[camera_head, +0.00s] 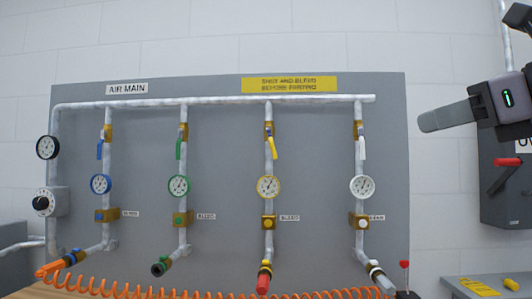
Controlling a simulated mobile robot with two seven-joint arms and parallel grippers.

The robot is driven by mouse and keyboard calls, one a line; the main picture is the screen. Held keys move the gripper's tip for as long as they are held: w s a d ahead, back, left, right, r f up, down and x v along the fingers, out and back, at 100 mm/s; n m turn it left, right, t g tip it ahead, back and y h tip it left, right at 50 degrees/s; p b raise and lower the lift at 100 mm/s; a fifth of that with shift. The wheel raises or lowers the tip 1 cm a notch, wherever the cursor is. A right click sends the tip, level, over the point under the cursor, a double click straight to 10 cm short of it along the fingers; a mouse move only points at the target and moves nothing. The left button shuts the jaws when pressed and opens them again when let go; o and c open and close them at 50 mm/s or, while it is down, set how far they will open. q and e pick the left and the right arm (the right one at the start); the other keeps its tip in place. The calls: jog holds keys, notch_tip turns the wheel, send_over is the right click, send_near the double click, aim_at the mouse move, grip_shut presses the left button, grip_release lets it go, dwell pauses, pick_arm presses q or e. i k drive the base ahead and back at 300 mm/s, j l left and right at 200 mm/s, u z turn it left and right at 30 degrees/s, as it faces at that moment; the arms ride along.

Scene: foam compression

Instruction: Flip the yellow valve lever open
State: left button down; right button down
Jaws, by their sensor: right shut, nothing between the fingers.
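The yellow valve lever (273,148) is on the vertical pipe with the yellow-rimmed gauge (268,187), just below the top header pipe. It hangs downward along the pipe, tilted slightly to the right at its lower end. My right gripper (430,120) is at the upper right, its grey fingers pointing left. It is shut and empty, well to the right of the yellow lever and apart from it. The white-levered pipe stands between them. My left gripper is not in view.
A blue lever (99,150), a green lever (179,149) and a white lever (361,146) sit on neighbouring pipes. An orange coiled hose (190,293) runs along the bottom. A grey box with a red handle (507,162) is on the right wall, below my right gripper.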

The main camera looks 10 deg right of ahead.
aim_at(273, 150)
jog(key=i+j, duration=0.2)
jog(key=i, duration=0.25)
jog(key=i+j, duration=0.2)
jog(key=i, duration=0.2)
